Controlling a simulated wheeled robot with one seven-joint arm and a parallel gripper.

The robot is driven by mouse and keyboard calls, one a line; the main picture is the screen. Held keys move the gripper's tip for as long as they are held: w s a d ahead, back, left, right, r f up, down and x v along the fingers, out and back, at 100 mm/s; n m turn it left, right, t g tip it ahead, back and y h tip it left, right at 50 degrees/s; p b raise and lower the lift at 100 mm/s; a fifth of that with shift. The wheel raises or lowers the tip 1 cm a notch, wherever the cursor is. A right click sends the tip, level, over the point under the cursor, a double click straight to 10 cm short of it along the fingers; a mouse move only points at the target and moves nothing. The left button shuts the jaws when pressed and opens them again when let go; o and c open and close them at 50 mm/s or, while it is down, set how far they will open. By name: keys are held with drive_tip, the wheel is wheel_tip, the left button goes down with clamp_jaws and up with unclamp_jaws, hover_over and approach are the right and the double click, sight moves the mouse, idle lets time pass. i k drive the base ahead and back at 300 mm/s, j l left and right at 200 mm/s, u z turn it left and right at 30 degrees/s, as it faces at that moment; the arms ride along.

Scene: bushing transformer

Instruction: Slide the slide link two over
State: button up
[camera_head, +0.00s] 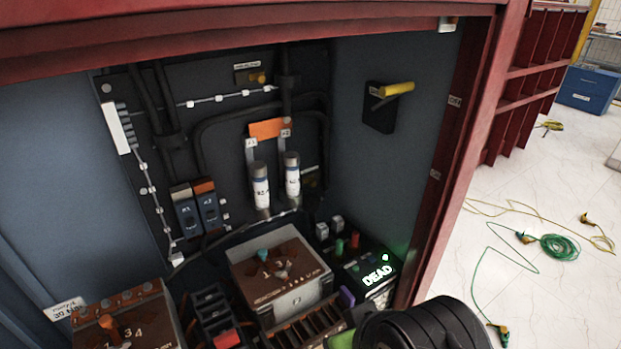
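No part is clearly marked as slide link two. Two small blue-grey blocks stand side by side low on the dark back panel. An orange plate (270,128) sits above two white-banded cylinders, the left cylinder (260,187) and the right cylinder (292,176). My gripper's fingers are not in view; a black rounded part, likely of my arm, shows at the bottom right.
A yellow handle (397,89) sticks out from the right wall. A box with a dial (283,270), a tester reading DEAD (376,274) and another dial box (125,320) crowd the cabinet floor. The red frame (455,165) bounds the opening. Green cable (559,247) lies outside.

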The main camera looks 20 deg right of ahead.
sight(312, 184)
drive_tip(key=l+u, duration=0.45)
drive_tip(key=k+l+u, duration=0.15)
drive_tip(key=l+u, duration=0.3)
